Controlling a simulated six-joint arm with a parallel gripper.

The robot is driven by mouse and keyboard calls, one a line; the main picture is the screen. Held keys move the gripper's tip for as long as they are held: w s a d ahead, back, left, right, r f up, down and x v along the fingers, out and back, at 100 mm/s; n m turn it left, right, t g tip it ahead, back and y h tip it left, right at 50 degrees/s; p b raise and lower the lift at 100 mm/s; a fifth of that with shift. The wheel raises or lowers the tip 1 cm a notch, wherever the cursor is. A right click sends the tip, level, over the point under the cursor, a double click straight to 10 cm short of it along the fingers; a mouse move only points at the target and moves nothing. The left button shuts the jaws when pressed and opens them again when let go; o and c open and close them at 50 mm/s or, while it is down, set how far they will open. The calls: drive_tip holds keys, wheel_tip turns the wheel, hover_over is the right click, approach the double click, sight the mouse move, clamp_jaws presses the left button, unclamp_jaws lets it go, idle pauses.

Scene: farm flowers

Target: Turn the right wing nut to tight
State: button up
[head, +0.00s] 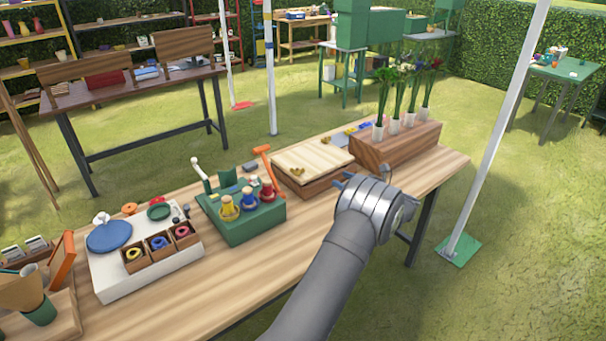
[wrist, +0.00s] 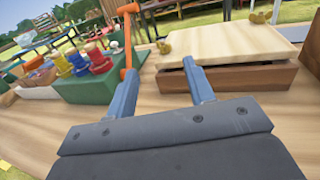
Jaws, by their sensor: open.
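A flower press with a pale wooden board (head: 312,156) on a brown wooden base stands on the table, left of my gripper (head: 362,179) in the head view. In the wrist view the board (wrist: 228,43) lies just beyond my fingers. One brass wing nut (wrist: 163,46) shows at the board's left side, in line with the gap between the fingers (wrist: 160,66). The right wing nut (wrist: 260,17) stands at the board's far edge. A brass wing nut (head: 298,170) also shows on the press in the head view. My gripper is open, empty and apart from the press.
A green block (head: 242,219) with coloured spools and an orange-handled tool (head: 265,160) stand left of the press. A brown block (head: 398,146) with flowers in white vases stands right of it. A white tray (head: 150,272) lies further left. The table's front strip (head: 285,262) is clear.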

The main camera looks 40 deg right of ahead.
approach(300, 172)
drive_tip(key=x, duration=0.9)
drive_tip(key=shift+d, duration=0.15)
